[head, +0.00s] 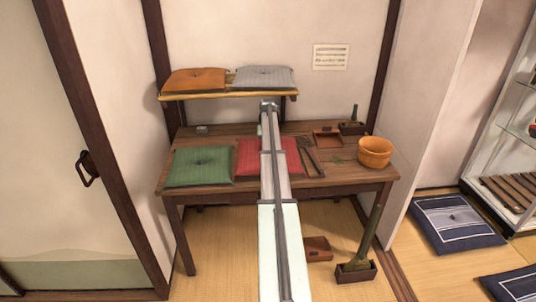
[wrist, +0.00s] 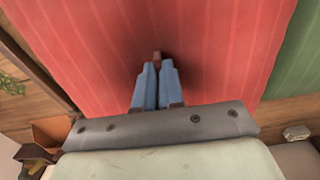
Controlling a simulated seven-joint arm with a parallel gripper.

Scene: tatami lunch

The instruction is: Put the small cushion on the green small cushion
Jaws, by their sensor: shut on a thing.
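The red small cushion (head: 248,157) lies at the middle of the wooden table, partly hidden behind my arm in the head view. It fills most of the wrist view (wrist: 90,45). My gripper (wrist: 157,66) points down at the middle of the red cushion, its blue fingers close together on the small tuft there. I cannot tell whether the cushion is lifted off the table. The green small cushion (head: 200,167) lies flat on the table to the left of the red one, its top bare. It also shows at the right edge of the wrist view (wrist: 300,60).
Above the table's back, a shelf (head: 222,95) bears an orange cushion (head: 195,80) and a grey cushion (head: 263,77). Dark tongs (head: 311,155), a brown tray (head: 327,138) and an orange pot (head: 375,152) stand right of the red cushion. A small box (head: 202,129) sits behind the green one.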

